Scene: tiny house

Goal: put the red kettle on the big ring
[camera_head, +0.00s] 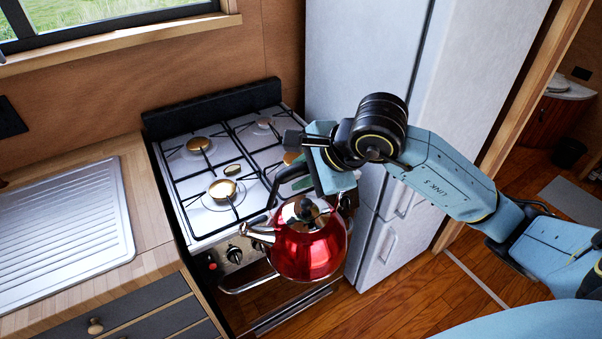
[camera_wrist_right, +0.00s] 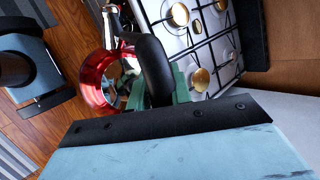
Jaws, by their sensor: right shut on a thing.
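The red kettle (camera_head: 310,250) hangs in front of the stove, roughly upright, with its spout to the left. My right gripper (camera_head: 296,174) is shut on its black handle from above. In the right wrist view the red body (camera_wrist_right: 92,82) and black handle (camera_wrist_right: 153,68) show, with green fingers (camera_wrist_right: 160,92) at the handle. The stove top (camera_head: 190,216) has a front left ring (camera_head: 222,188), a back left ring (camera_head: 198,144), a back right ring (camera_head: 264,123) and a front right ring (camera_head: 291,157), partly hidden by my gripper. I cannot tell surely which is biggest. My left gripper is out of view.
A wooden counter with a metal drainboard (camera_head: 65,230) lies left of the stove. A fridge (camera_head: 350,70) stands to its right. Knobs (camera_head: 234,254) and an oven handle (camera_head: 240,288) are on the stove's front. The stove rings are bare; floor is clear at right.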

